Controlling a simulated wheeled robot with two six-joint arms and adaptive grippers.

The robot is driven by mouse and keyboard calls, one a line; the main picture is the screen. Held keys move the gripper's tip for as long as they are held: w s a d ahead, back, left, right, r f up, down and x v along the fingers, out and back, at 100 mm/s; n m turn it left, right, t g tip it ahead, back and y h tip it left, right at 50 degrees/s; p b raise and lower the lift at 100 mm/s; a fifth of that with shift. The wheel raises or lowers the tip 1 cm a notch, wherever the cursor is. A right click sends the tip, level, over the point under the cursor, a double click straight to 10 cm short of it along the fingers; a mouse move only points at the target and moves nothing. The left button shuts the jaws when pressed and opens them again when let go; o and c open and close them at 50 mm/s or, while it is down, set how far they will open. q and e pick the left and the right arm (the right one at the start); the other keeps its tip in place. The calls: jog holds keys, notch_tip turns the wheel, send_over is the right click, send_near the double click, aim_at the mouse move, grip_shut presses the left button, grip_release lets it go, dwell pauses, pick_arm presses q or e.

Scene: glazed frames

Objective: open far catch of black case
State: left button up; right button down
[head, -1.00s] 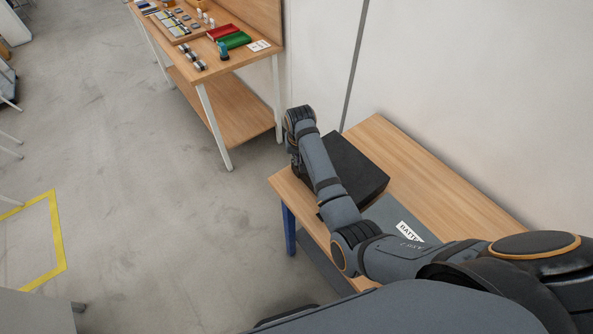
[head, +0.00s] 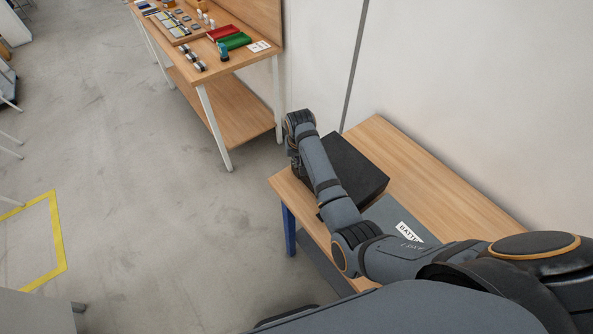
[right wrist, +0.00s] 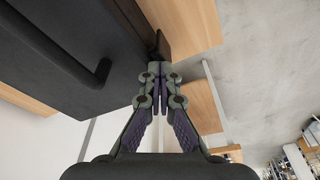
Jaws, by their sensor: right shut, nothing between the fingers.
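The black case (head: 357,165) lies on the wooden table, partly covered by my right arm in the head view. In the right wrist view the case (right wrist: 105,28) fills the upper left, with its dark handle (right wrist: 88,76) along the side. A dark catch (right wrist: 161,46) stands out from the case's edge, just beyond my fingertips. My right gripper (right wrist: 160,72) is shut and empty, its tips at or very close to this catch; I cannot tell whether they touch. In the head view the right gripper (head: 294,158) is mostly hidden beyond the wrist. My left gripper is out of view.
The table (head: 440,185) is bare along the wall. Another bench (head: 240,52) with trays and small parts stands farther back. The floor to the left is open.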

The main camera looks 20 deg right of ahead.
jog(key=shift+s+a+f, duration=0.1)
jog(key=shift+a, duration=0.05)
jog(key=shift+s+a+f+p, duration=0.1)
jog(key=shift+s+a+p, duration=0.05)
jog(key=shift+a+p, duration=0.3)
dwell(0.7)
